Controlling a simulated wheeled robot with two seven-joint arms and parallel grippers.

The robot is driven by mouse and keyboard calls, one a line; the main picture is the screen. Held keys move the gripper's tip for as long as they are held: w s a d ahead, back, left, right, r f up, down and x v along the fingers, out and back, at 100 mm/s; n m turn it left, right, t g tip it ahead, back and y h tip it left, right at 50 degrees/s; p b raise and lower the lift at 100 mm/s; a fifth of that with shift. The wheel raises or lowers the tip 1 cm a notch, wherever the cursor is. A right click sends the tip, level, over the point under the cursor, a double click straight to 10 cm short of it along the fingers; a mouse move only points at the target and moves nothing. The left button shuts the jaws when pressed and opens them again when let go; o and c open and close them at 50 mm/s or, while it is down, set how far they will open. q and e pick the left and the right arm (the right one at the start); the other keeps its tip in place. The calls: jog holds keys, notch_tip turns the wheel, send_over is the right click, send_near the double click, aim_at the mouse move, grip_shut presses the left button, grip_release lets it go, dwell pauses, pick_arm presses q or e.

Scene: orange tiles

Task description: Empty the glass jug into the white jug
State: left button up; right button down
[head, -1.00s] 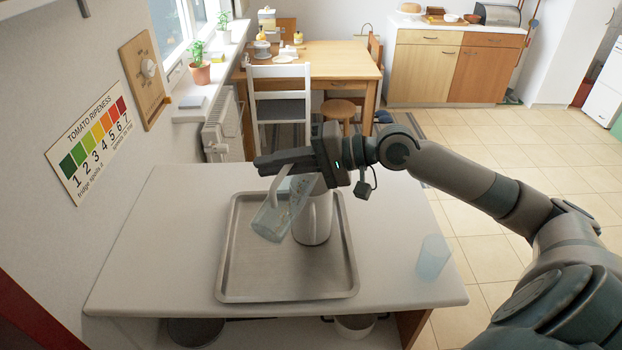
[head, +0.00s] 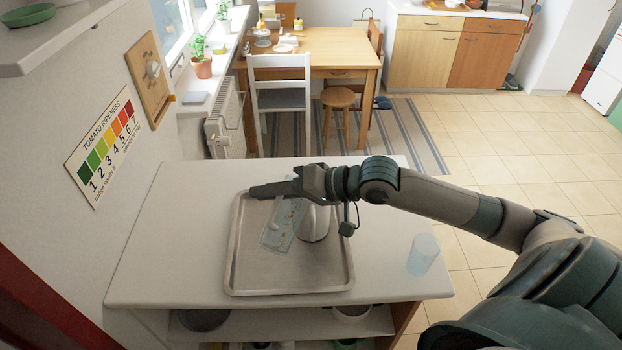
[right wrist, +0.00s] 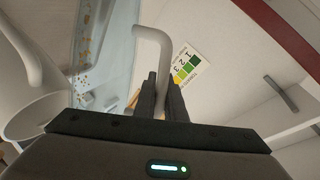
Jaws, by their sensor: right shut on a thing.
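The see-through glass jug (head: 283,228) hangs tilted over the tray, left of and close against the white jug in the picture; whether they touch I cannot tell. My right gripper (head: 272,190) is shut on its pale handle, which also shows between the fingers in the right wrist view (right wrist: 152,50). Small orange bits show in the glass jug (right wrist: 105,50). The white jug (head: 315,223) stands upright on the tray, its top partly hidden by my gripper. In the right wrist view the white jug (right wrist: 30,95) is at the left. My left gripper is out of view.
The metal tray (head: 290,280) lies on the white counter (head: 180,225). A bluish clear cup (head: 423,254) stands near the counter's right edge. The wall with the ripeness chart (head: 100,145) is at the left. The counter left of the tray is clear.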

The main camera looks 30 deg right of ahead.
aim_at(262, 234)
jog(key=shift+s+a+r+n+h+p, duration=0.1)
jog(key=shift+a+r+n+h+p, duration=0.15)
jog(key=shift+p, duration=0.6)
jog(key=shift+s+a+f+n+h+p, duration=0.1)
jog(key=shift+a+f+n+h+p, duration=0.1)
jog(key=shift+f+n+p, duration=0.15)
jog(key=shift+s+a+f+n+h+p, duration=0.1)
jog(key=shift+f+n+h+p, duration=0.05)
jog(key=shift+f+n+p, duration=0.2)
jog(key=a+f, duration=0.1)
jog(key=f, duration=0.1)
jog(key=s+a+f+n+t+h+b, duration=0.1)
jog(key=f, duration=0.2)
jog(key=a+f+n+h, duration=0.1)
jog(key=f, duration=0.2)
jog(key=shift+s+n+b, duration=0.25)
jog(key=shift+s+b, duration=0.05)
jog(key=shift+s, duration=0.05)
jog(key=shift+a+f+n+t+h, duration=0.2)
jog(key=shift+n+t+h, duration=0.1)
jog(key=shift+s+a+f+n, duration=0.25)
jog(key=shift+a+f+n, duration=0.05)
jog(key=shift+f, duration=0.3)
jog(key=shift+s+a+f+n+t+h+b, duration=0.1)
jog(key=shift+a+f+n+t+h+b, duration=0.15)
jog(key=shift+f+n+t+h, duration=0.15)
jog(key=shift+s+a+f+n+t+h+b, duration=0.1)
jog(key=shift+f+n+t+h+b, duration=0.15)
jog(key=shift+f, duration=0.25)
